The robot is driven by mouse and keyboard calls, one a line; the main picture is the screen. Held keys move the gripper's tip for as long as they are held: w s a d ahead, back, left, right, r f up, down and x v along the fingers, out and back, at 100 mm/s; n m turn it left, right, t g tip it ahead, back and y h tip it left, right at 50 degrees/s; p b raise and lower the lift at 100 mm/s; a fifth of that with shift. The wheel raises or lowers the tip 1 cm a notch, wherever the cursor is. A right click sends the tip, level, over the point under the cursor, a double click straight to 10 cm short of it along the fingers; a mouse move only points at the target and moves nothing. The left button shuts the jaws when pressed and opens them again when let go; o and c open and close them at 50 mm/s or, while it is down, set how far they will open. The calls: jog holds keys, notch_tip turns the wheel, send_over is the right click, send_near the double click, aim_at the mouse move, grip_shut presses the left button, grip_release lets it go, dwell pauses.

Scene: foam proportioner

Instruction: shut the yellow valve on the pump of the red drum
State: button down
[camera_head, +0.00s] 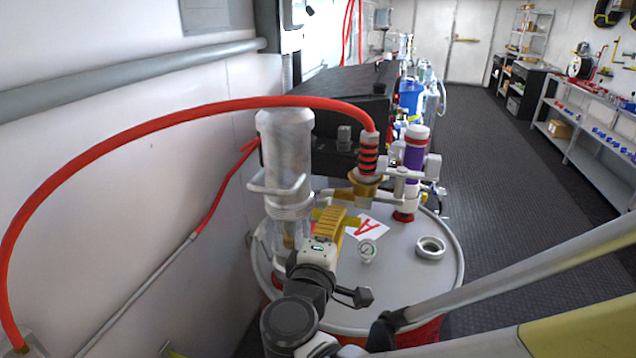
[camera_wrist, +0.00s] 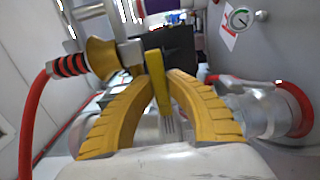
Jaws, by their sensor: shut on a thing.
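The red drum has a grey lid (camera_head: 400,285), with a little of its red side showing below. The silver pump (camera_head: 286,150) stands upright at the lid's left, and shows blurred behind my fingers in the wrist view. My gripper (camera_head: 326,220) has reached the pump's lower part from the near side. In the wrist view its two yellow fingers (camera_wrist: 162,78) close on the flat yellow valve handle (camera_wrist: 155,62), which stands between their tips. The fingers mostly hide the handle in the head view, so I cannot tell its angle to the pipe there.
A red hose (camera_head: 180,113) arches from the pump's brass fitting (camera_head: 366,188) to the lower left. A gauge (camera_head: 367,250), a ring-shaped bung (camera_head: 430,247) and a purple-banded cylinder (camera_head: 415,155) are on the lid. The wall is close at left; open floor (camera_head: 500,180) lies right.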

jog(key=shift+r, duration=0.1)
dwell(0.3)
jog(key=c, duration=1.6)
grip_release()
jog(key=shift+d, duration=0.1)
jog(key=shift+c, duration=0.2)
jog(key=v, duration=1.2)
